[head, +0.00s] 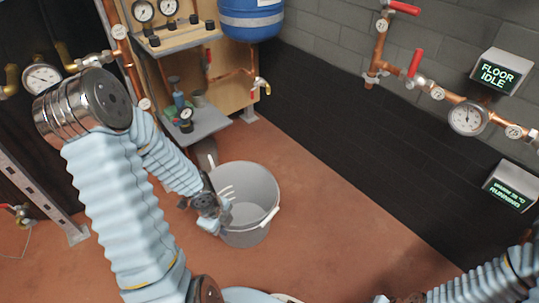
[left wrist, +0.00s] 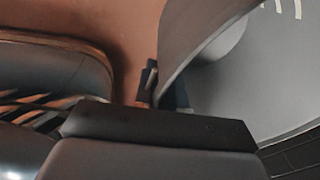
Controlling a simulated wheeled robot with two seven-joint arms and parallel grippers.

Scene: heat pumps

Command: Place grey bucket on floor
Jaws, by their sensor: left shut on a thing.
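The grey bucket (head: 258,190) is near the middle of the head view, open at the top, with pale marks on its inner wall and a white handle piece on its right side. It appears upright; I cannot tell if its base touches the floor. My left gripper (head: 216,205) is at the bucket's left rim. In the left wrist view the bucket wall (left wrist: 205,35) runs between the fingers (left wrist: 165,92), which are shut on it. My right arm shows at the lower right of the head view, but its gripper's fingers are not visible.
The reddish floor (head: 310,215) is clear to the right of the bucket. A grey shelf (head: 200,124) with small tools stands behind it. A dark brick wall (head: 340,125) with copper pipes and a gauge (head: 467,118) runs along the right.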

